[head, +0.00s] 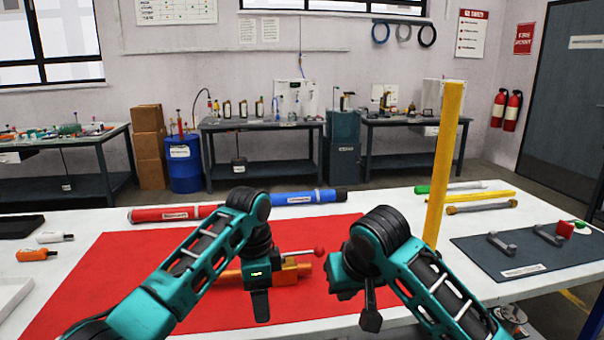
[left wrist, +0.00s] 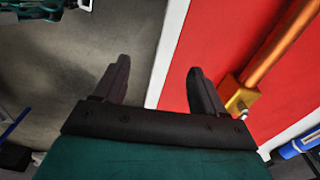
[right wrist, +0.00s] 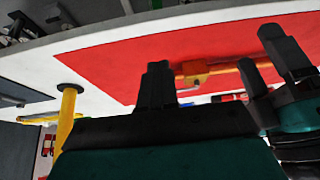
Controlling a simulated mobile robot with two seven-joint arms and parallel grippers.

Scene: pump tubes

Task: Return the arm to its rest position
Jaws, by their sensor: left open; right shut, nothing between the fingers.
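My left gripper (head: 261,308) hangs over the near part of the red mat, fingers pointing down. In the left wrist view its two dark fingers (left wrist: 158,78) stand well apart with nothing between them. My right gripper (head: 371,318) is to its right, by the mat's near right part. In the right wrist view its fingers (right wrist: 157,82) are together and empty. An orange pump tube with a brass block (head: 290,272) and a red ball knob (head: 319,251) lies on the mat behind my left gripper, partly hidden by that arm. It also shows in the left wrist view (left wrist: 242,99).
The red mat (head: 110,270) covers the white table's middle. A red tube (head: 175,213) and a blue tube (head: 303,197) lie along its far edge. A tall yellow post (head: 444,165) stands just right of my right arm. A dark mat (head: 500,262) with grey handles lies right.

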